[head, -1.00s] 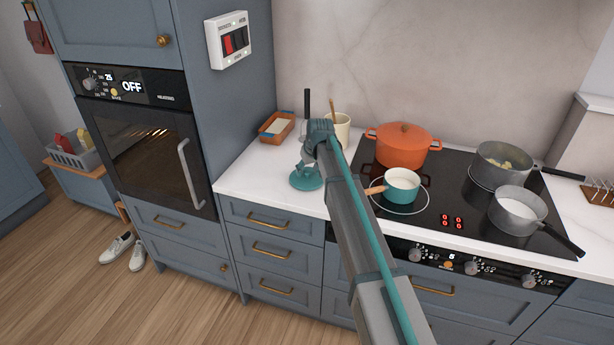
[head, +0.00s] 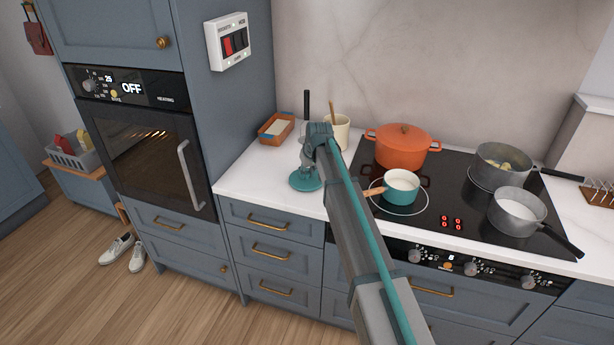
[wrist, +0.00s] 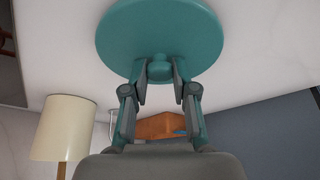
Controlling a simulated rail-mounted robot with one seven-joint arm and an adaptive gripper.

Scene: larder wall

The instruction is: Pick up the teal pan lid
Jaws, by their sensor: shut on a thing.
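The teal pan lid (wrist: 160,28) is a round disc with a teal knob, near the top of the wrist view. My gripper (wrist: 160,76) is shut on the lid's knob, one finger on each side of it. In the head view the lid (head: 305,181) is at the white counter, left of the hob, below my gripper (head: 306,165). I cannot tell whether its rim touches the counter. My arm hides part of the counter to the right of it.
A small teal pan (head: 402,190) stands on the hob, close to the right of my arm. Behind it is an orange pot (head: 402,147). A cream crock (head: 341,128) and an orange-brown dish (head: 277,128) stand behind the lid. Two grey pans are at the hob's right.

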